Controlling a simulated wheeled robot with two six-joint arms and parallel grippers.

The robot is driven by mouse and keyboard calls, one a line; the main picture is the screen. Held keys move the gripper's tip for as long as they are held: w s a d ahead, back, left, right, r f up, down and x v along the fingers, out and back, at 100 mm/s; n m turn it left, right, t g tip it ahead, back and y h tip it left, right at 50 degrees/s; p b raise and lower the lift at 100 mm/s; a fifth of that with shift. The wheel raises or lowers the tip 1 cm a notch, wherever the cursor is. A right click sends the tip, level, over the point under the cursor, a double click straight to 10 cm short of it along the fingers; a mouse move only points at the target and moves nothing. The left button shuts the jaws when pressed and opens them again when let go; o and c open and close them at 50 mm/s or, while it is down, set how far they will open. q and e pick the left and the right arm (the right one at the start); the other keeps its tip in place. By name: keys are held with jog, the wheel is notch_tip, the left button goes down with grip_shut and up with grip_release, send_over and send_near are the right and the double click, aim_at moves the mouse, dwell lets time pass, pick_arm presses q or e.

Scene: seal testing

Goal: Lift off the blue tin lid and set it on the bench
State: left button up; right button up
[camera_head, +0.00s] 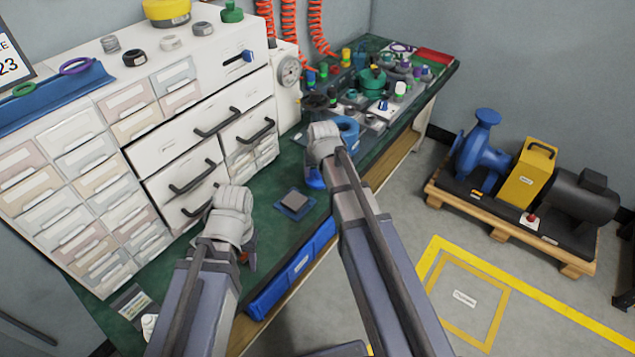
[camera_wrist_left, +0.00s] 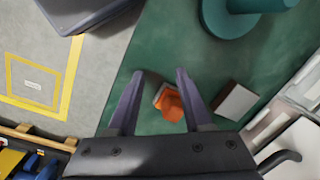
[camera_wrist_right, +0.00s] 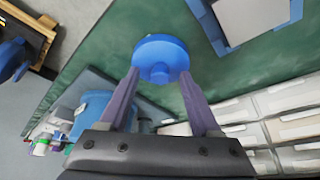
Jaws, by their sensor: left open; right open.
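The blue lid (camera_wrist_right: 160,58), round with a raised knob, shows in the right wrist view just beyond my right fingertips; whether it sits on a tin is hidden. In the head view a bit of its blue (camera_head: 315,179) shows below my right wrist. My right gripper (camera_wrist_right: 159,78) is open, its fingers spread to either side of the knob's line, with nothing between them. My left gripper (camera_wrist_left: 156,80) is open and empty above the green bench (camera_wrist_left: 230,65). An orange piece (camera_wrist_left: 172,104) lies below it, seen between its fingers.
A grey square block on a blue-edged plate (camera_head: 295,203) lies on the bench between my arms. White drawer cabinets (camera_head: 150,140) line the back. Several fittings crowd the bench's far end, around a green round part (camera_head: 371,79). A blue bin (camera_head: 295,268) hangs at the front edge.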

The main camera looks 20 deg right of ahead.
grip_shut()
dwell(0.5)
